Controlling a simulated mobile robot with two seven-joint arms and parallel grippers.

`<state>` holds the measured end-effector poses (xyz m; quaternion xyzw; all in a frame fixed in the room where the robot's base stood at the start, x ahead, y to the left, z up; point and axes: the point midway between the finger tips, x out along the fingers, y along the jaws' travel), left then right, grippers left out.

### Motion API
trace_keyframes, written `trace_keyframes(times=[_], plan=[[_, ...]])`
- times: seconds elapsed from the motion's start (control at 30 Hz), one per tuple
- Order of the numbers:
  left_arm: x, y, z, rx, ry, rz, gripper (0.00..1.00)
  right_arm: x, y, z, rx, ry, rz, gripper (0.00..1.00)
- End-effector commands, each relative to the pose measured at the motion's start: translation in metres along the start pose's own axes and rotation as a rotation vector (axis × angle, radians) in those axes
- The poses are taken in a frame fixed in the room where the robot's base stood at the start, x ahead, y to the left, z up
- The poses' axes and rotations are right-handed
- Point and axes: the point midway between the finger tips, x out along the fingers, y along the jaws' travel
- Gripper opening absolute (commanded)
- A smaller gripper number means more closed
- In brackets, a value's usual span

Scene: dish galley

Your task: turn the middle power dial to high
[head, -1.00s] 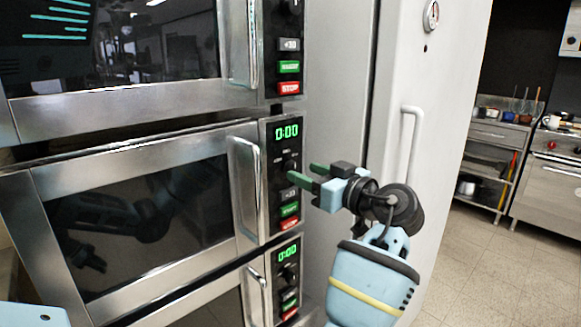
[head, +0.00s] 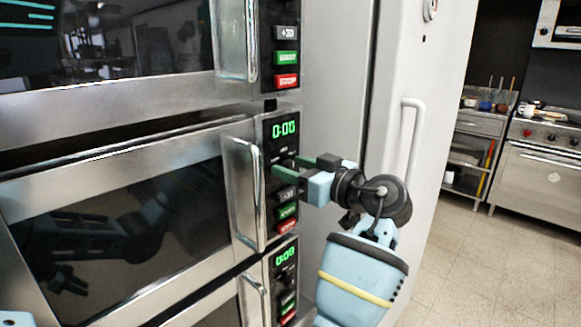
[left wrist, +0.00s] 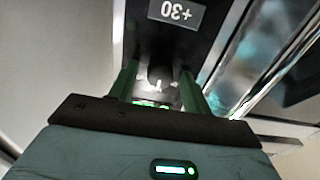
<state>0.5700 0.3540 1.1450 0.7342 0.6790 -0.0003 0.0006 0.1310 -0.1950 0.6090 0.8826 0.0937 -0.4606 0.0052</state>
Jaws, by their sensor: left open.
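The middle microwave (head: 130,150) has a control strip with a green 0:00 display (head: 284,129) and a dark power dial below it. In the left wrist view the dial (left wrist: 160,76) sits between the two green fingers, with a pale mark on it. My left gripper (head: 286,167) is open, its fingertips at the control strip, one on each side of the dial. I cannot tell whether either finger touches it. The fingers partly hide the dial in the head view, and its setting is not readable. My right gripper is not in view.
The +30 button (left wrist: 176,12) is close to the fingers. A green button (head: 287,213) and a red one are below. The middle door handle (head: 246,190) stands out just left of the strip. Other microwaves are above and below. A tall white cabinet (head: 425,75) stands right.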

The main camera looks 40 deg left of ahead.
Motion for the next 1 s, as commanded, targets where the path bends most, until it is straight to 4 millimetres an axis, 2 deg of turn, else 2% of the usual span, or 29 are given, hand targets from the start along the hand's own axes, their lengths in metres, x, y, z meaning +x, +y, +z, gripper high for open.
trace_keyframes(times=[0.23,0.5,0.57,0.83,1.0], plan=[[-0.001,0.0,0.0,0.0,0.0,0.0,0.47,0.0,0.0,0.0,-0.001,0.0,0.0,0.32],[0.0,0.0,0.0,0.0,0.0,0.0,0.12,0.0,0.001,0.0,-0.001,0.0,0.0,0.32],[0.0,0.0,0.0,0.0,0.0,0.0,0.06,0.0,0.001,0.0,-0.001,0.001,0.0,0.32],[0.0,0.0,-0.001,0.031,0.0,0.0,0.06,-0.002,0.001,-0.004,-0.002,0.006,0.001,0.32],[0.0,0.0,-0.002,0.112,0.001,0.0,0.06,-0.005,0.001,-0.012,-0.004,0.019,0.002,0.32]])
